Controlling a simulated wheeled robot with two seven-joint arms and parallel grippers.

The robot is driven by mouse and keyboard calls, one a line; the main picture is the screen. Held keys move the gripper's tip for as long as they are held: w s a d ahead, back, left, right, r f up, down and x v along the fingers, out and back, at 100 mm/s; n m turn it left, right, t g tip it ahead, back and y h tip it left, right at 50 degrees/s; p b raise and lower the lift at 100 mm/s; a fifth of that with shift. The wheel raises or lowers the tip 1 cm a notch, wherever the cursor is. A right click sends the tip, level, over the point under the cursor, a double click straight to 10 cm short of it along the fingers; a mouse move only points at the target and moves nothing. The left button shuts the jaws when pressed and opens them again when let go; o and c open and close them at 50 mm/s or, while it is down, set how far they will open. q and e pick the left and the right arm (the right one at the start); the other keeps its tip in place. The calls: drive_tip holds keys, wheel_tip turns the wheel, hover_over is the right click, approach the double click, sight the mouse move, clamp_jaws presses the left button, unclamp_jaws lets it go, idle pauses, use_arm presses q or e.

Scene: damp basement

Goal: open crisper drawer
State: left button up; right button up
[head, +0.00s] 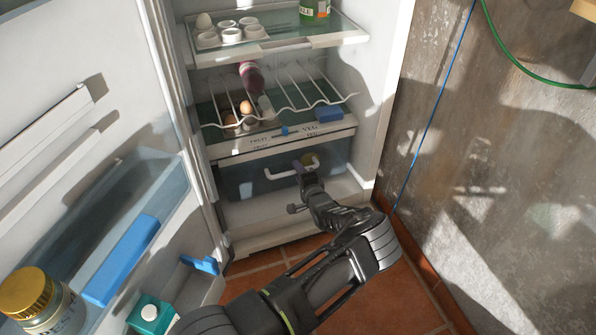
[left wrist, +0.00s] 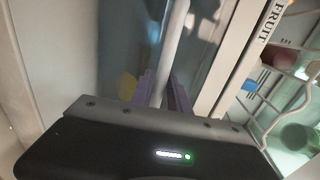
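The crisper drawer (head: 240,187) is a see-through bluish bin low in the open fridge, under the panel marked FRUIT and VEG. It looks pushed in. Its white bar handle (head: 280,174) runs across the front and also shows in the left wrist view (left wrist: 176,45). My left gripper (head: 308,168) is at the right part of the handle. In the left wrist view its purple finger pads (left wrist: 161,92) sit close on both sides of the bar and appear shut on it. A yellowish item shows dimly behind the drawer front. My right gripper is not in view.
The fridge door (head: 60,140) stands open at left, with a blue-trimmed bin, a gold-lidded jar (head: 40,300) and a green carton (head: 150,315). A wire rack (head: 285,95) holds eggs and a bottle above the drawer. A rough wall (head: 490,170) is close at right.

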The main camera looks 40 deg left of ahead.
use_arm(q)
clamp_jaws()
idle(1.0)
